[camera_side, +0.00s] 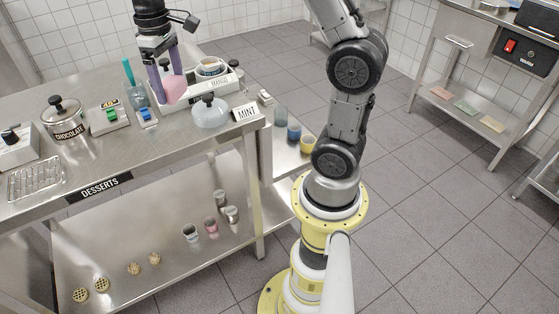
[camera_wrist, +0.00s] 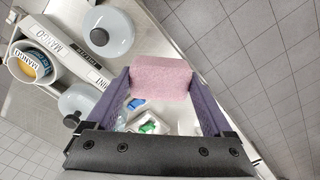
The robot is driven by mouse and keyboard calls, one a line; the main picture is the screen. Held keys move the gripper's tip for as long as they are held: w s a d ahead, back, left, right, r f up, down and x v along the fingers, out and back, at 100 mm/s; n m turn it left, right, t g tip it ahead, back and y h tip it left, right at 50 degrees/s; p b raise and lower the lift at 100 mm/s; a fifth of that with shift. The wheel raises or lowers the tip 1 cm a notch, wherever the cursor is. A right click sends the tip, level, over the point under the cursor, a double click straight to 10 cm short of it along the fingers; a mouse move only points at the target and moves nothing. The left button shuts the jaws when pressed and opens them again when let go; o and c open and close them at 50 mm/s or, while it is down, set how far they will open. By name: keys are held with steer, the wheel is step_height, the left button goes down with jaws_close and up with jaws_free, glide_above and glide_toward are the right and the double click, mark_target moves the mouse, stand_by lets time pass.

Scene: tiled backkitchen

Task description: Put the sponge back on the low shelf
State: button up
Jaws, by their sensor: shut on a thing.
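A pink sponge (camera_side: 174,91) is held between the purple fingers of my gripper (camera_side: 166,80), above the back part of the steel desserts table. In the wrist view the pink sponge (camera_wrist: 161,78) spans the gap between the two fingertips of my gripper (camera_wrist: 160,88). Another low shelf (camera_side: 170,262) under the desserts table holds small cups and round pastries.
A CHOCOLATE pot (camera_side: 64,118) stands further left. Tiled floor lies open between the tables.

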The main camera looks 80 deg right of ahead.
steer(key=s+d+m, duration=0.4)
steer(key=s+d, duration=0.7)
steer(key=s, duration=0.2)
steer(key=s+d+m, duration=0.1)
steer(key=s+m, duration=0.4)
steer(key=s, duration=1)
step_height(320, 180, down, 28)
steer(key=r, duration=0.1)
steer(key=w+d+f, duration=0.2)
steer(key=d+f, duration=0.1)
steer(key=d, duration=0.1)
steer(key=w+d+f, duration=0.3)
steer(key=d, duration=0.1)
steer(key=w+d+f, duration=0.2)
steer(key=d+f, duration=0.2)
steer(key=shift+w, duration=0.25)
steer(key=shift+w+d+f, duration=0.1)
steer(key=shift+d+f, duration=0.05)
steer(key=shift+f, duration=0.85)
steer(key=shift+w+d+f, duration=0.1)
steer(key=shift+f, duration=0.85)
steer(key=shift+f, duration=0.1)
